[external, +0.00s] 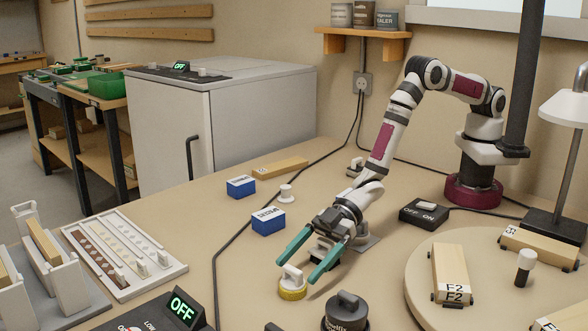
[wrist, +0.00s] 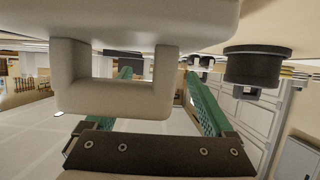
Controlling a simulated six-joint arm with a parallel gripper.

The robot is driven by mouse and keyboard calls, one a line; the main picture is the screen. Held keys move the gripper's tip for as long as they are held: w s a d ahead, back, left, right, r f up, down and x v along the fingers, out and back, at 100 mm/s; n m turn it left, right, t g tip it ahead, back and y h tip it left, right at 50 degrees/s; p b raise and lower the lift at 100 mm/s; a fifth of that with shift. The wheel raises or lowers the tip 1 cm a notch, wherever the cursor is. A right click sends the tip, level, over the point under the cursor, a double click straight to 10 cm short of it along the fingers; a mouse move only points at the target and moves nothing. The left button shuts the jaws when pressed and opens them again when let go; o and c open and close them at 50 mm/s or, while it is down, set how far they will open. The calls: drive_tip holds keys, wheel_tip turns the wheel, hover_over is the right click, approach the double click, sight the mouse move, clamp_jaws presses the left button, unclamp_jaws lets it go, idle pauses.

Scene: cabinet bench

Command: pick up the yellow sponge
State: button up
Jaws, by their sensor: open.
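I see no plain sponge; the closest match is a round yellow pad (external: 292,294) with a white handle (external: 291,275), standing on the bench near the front middle. My gripper (external: 299,268) points down toward it in the external view. Its two green fingers are apart, one tip on each side of the handle in the picture; I cannot tell whether they touch it. In the wrist view, my gripper (wrist: 158,74) shows the fingers apart behind a large pale looped handle (wrist: 115,98). The yellow pad cannot be made out in the wrist view.
A dark lidded pot (external: 346,312) stands close to the right of the pad. A dark OFF panel (external: 150,316) is front left; a round turntable (external: 418,285) with wooden blocks is right.

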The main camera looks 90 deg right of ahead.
drive_tip(key=shift+x, duration=1)
clamp_jaws()
drive_tip(key=shift+r, duration=0.1)
